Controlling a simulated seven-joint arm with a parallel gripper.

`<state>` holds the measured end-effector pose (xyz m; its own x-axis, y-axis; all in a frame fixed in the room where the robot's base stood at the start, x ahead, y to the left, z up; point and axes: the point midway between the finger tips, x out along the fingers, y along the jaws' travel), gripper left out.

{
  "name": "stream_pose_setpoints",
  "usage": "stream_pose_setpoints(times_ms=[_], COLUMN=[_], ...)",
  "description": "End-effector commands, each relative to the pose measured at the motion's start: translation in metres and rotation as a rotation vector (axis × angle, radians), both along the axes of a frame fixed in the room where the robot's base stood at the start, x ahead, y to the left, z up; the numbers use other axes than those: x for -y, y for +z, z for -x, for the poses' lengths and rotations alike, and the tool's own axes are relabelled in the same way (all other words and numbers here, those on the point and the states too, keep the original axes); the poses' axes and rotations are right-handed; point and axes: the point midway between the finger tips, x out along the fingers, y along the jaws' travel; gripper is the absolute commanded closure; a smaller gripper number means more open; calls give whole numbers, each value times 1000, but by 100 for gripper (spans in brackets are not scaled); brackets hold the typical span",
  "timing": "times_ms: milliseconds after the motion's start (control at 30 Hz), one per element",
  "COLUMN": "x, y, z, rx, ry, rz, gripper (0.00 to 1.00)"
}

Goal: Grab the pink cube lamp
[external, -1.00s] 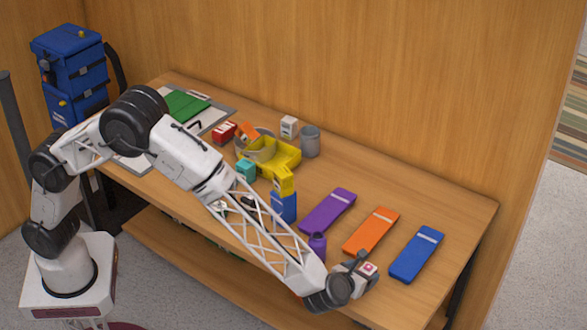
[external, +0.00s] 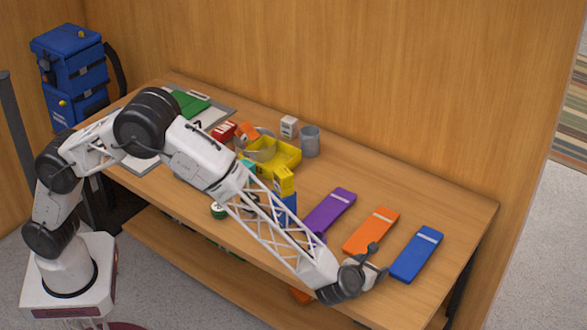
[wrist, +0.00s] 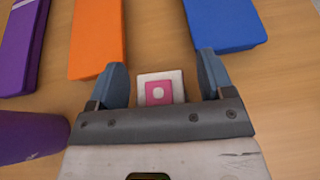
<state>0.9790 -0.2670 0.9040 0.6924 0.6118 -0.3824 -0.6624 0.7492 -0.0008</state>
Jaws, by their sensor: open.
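The pink cube lamp (wrist: 158,93) shows in the wrist view as a small white block with a pink square and a pale dot on it. It lies between the two fingers of my gripper (wrist: 162,66), with a gap visible on each side. My gripper is open, and its palm edge hides the near part of the lamp. In the external view my gripper (external: 378,260) is low over the front right of the table, and it hides most or all of the lamp.
Purple (external: 329,211), orange (external: 371,230) and blue (external: 416,254) flat slabs lie just beyond my gripper. A purple rounded object (wrist: 30,137) stands close on the left in the wrist view. A yellow bin (external: 287,157) and grey cup (external: 310,141) are farther back. The table's right end (external: 465,235) is clear.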

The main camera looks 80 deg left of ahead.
Motion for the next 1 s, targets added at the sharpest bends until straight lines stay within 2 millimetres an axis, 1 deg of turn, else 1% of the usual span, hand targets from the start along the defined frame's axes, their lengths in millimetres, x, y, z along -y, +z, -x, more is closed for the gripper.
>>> stream_pose_setpoints(times_ms=[600, 667, 800, 967, 1000], x=[-2, -2, -2, -2, -2], y=[-2, -2, -2, -2, -2], z=[-2, -2, -2, -2, -2], rx=[0, 0, -1, 0, 0], ry=[0, 0, 0, 0, 0], rz=[0, 0, -1, 0, 0], gripper=[26, 33, 55, 79, 81])
